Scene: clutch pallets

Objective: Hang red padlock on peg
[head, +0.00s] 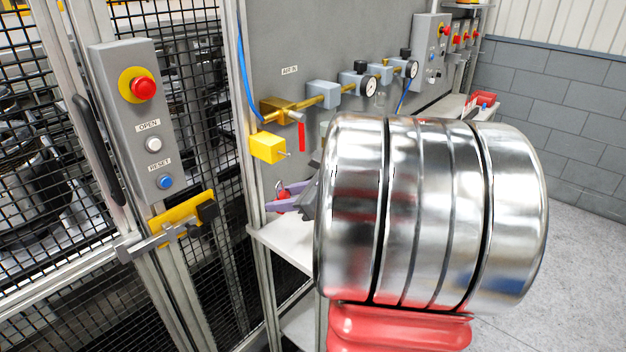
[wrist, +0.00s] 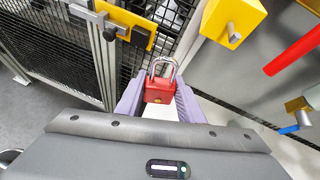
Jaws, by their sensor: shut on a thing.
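The red padlock (wrist: 159,91) is between the purple fingers of my gripper (wrist: 158,98) in the wrist view, its silver shackle pointing up and away. In the head view the padlock (head: 281,195) is small and partly hidden by a finger of my gripper (head: 288,198). A yellow block (head: 268,147) with a short metal peg (head: 287,154) is on the grey panel, above the padlock in the head view. In the wrist view the peg (wrist: 234,33) and its block (wrist: 238,15) are at upper right. The padlock is apart from the peg.
A red valve lever (head: 301,136) hangs right of the peg under brass piping. A white shelf (head: 285,240) lies below. A yellow latch (head: 183,215) and control box (head: 135,110) are on the mesh fence at left. My arm hides the centre right.

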